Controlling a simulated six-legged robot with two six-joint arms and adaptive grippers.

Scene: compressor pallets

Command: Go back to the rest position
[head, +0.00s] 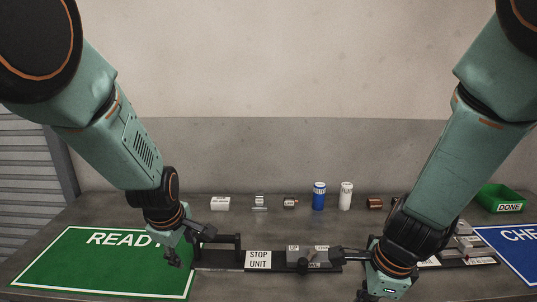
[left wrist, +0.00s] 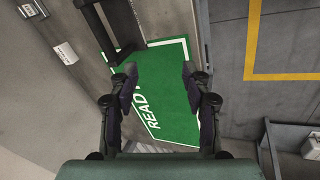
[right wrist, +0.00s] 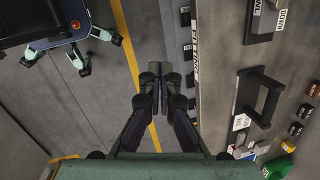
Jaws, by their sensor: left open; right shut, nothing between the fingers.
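My left gripper (head: 188,246) is over the right part of the green READY mat (head: 95,262) in the head view. It is open and empty, with its two fingers (left wrist: 159,72) apart above the mat in the left wrist view. My right gripper (head: 368,284) is low at the front right of the bench in the head view. The right wrist view shows its fingers (right wrist: 161,75) together with nothing between them, over the floor beside the bench edge. Both arms reach down from the upper corners.
A STOP UNIT label (head: 258,259) and a grey block (head: 306,253) are between the grippers. A blue can (head: 319,196), a white can (head: 345,196) and small parts stand along the back. A green DONE bin (head: 500,198) and a blue mat (head: 514,249) are at right.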

